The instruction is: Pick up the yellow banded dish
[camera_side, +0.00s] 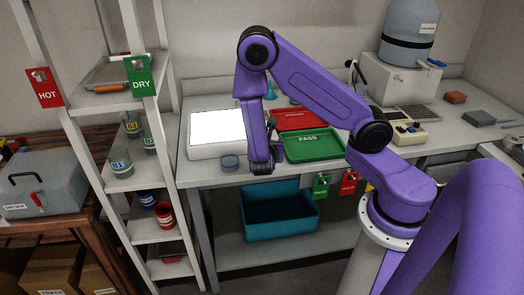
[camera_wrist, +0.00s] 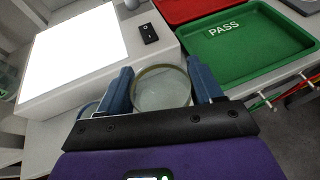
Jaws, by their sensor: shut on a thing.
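The yellow banded dish (camera_wrist: 162,90) is a round, clear dish with a dull yellow rim, seen in the wrist view. It sits between the two blue fingers of my gripper (camera_wrist: 163,83), which is shut on its sides. In the side view my gripper (camera_side: 262,167) is low by the front edge of the bench, between the light box and the green tray. The dish is not clearly visible there. Whether it touches the bench is hard to tell.
A lit white light box (camera_side: 217,132) stands to the left. A blue banded dish (camera_side: 229,162) lies in front of it. A green PASS tray (camera_side: 313,146) and a red tray (camera_side: 300,119) lie to the right. A teal bin (camera_side: 280,212) sits below the bench.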

